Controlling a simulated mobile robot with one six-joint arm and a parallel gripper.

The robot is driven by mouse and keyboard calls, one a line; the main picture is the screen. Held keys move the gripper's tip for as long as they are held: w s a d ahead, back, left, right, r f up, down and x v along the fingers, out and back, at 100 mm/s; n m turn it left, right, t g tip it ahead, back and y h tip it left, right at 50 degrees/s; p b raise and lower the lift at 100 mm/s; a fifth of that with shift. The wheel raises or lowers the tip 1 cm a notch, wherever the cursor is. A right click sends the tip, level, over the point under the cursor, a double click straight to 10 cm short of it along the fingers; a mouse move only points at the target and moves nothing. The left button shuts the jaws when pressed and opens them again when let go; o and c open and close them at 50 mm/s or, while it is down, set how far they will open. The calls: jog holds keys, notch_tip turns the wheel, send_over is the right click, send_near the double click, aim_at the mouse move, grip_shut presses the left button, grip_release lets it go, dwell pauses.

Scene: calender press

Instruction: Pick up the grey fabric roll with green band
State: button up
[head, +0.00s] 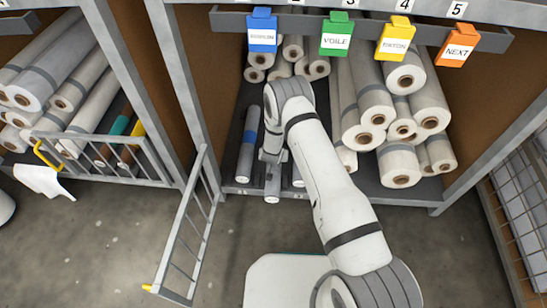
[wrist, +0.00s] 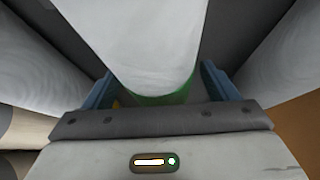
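In the wrist view, a pale grey roll with a green band (wrist: 160,97) lies between the two blue fingers of my gripper (wrist: 158,90). The fingers are open, one on each side of the roll, with narrow dark gaps beside the band. In the head view my gripper (head: 272,158) is low in the middle bay, over the bay floor. A grey roll end (head: 272,196) shows just in front of it. The green band is hidden there by my arm and gripper.
A grey roll with a blue band (head: 247,145) lies close left of my gripper. Several paler rolls (head: 400,165) are stacked at right. A barred gate (head: 185,235) stands swung outward at the bay's left. Coloured tags (head: 336,38) hang along the top rail.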

jog(key=c, duration=1.2)
jog(key=shift+c, duration=0.5)
jog(key=shift+r, duration=0.15)
